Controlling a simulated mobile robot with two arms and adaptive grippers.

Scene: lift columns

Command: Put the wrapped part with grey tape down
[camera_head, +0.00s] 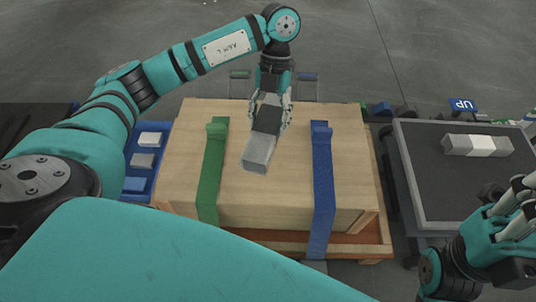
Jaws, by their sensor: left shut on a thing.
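The wrapped part with grey tape (258,151) is a light grey bar with a darker grey band around it. My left gripper (269,115) is shut on it, with fingers on both sides of the dark band. The part slants over the wooden crate (180,150), its near end pointing toward me. I cannot tell whether it touches the lid. My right gripper (512,210) is at the right edge, beside the dark-topped cart, partly cut off; its opening is unclear.
A green strap (213,170) and a blue strap (322,180) cross the crate. Another wrapped part with a white band (476,145) lies on the dark cart (430,190). A blue tray (135,168) with pale blocks stands left. A blue "UP" sign (462,105) stands behind the cart.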

